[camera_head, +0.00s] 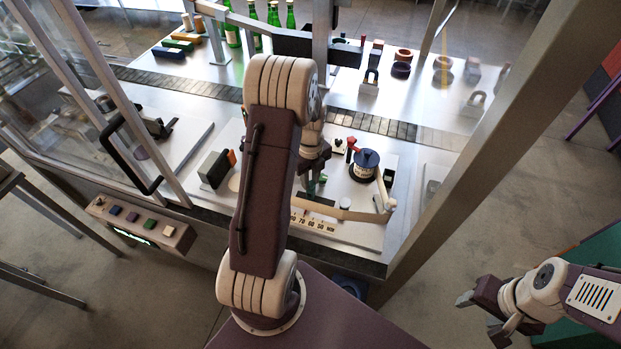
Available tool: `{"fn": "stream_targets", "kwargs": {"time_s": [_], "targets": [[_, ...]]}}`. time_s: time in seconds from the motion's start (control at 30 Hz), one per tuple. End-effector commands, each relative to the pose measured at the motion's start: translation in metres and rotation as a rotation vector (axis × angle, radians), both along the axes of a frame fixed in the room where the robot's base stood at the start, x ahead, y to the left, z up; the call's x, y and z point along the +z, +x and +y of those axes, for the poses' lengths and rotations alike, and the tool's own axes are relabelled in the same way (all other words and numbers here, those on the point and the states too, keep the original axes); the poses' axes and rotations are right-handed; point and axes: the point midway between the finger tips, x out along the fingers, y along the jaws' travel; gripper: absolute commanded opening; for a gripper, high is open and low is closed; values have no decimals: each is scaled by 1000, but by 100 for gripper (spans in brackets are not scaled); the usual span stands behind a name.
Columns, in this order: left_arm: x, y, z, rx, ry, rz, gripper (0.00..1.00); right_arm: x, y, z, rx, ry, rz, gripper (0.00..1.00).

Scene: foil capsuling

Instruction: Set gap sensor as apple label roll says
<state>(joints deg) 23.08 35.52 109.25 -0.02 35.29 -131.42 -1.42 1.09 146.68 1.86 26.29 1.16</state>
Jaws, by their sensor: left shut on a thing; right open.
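My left arm reaches over the machine table, and its gripper (314,184) is low over the work plate. It is shut on a small part whose shape is mostly hidden by the fingers; dark green shows there, and I cannot tell whether it is the gap sensor. A number scale (313,222) lies just in front, with its left end hidden by my arm. A dark blue label roll (367,159) with a pale printed face stands right of the gripper; its print is too small to read. A cream label band (345,213) runs near the scale. My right gripper (483,310) is open and empty, outside at the lower right.
A control box (140,225) with coloured buttons is at the front left. A glass door with a black handle (130,150) stands left, and a metal post (470,130) right. Green bottles (273,14) and coloured blocks stand behind the conveyor (373,123).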

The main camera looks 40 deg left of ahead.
Motion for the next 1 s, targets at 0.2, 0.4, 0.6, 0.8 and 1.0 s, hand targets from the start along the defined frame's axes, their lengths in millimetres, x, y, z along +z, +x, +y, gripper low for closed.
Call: {"fn": "stream_targets", "kwargs": {"time_s": [0.2, 0.4, 0.6, 0.8, 1.0], "targets": [[2, 1, 0, 0, 2, -5, 0, 1, 0, 0, 0, 0, 0, 53], [2, 2, 1, 0, 2, -5, 0, 1, 0, 0, 0, 0, 0, 53], [2, 2, 1, 1, 2, -6, 0, 1, 0, 0, 0, 0, 0, 53], [2, 2, 1, 1, 2, -7, 0, 1, 0, 0, 0, 0, 0, 53], [3, 5, -6, -2, 3, -7, 0, 1, 0, 0, 0, 0, 0, 53]]}}
